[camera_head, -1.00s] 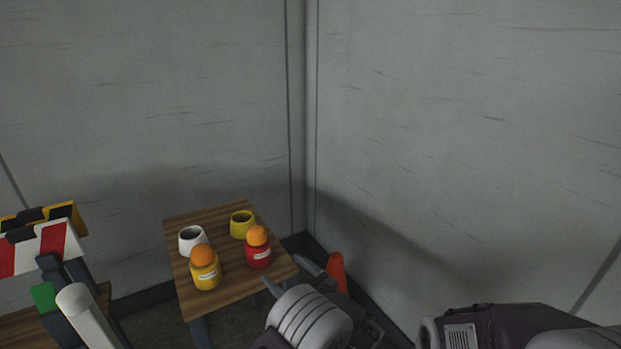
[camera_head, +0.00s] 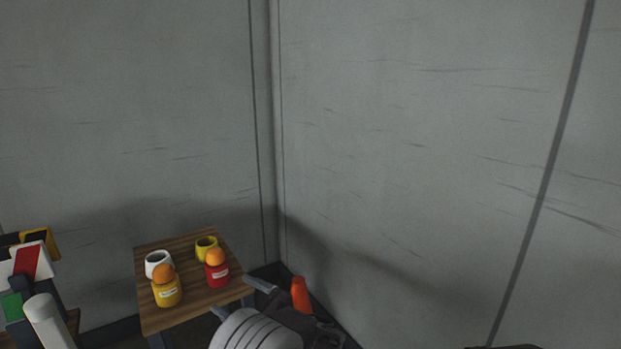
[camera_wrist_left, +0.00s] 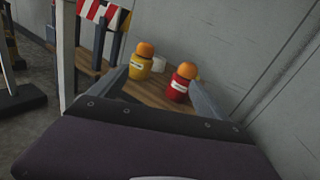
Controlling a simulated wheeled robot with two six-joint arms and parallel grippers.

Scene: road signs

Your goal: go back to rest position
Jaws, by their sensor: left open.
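My left gripper (camera_head: 230,293) is at the lower middle of the head view, in front of the right edge of a small wooden table (camera_head: 190,312). Its two fingers are apart with nothing between them; the left wrist view shows the open fingers (camera_wrist_left: 158,76) too. On the table stand a yellow jar (camera_head: 167,293) and a red jar (camera_head: 217,275), both with orange round tops, plus a white cup (camera_head: 157,262) and a yellow cup (camera_head: 206,247). My right gripper is out of view.
A red-and-white striped barrier sign (camera_head: 28,264) stands at the left, with a green block (camera_head: 12,307) and a white post (camera_head: 48,322) near it. An orange cone-like object (camera_head: 300,294) is by the wall. Grey walls meet behind the table.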

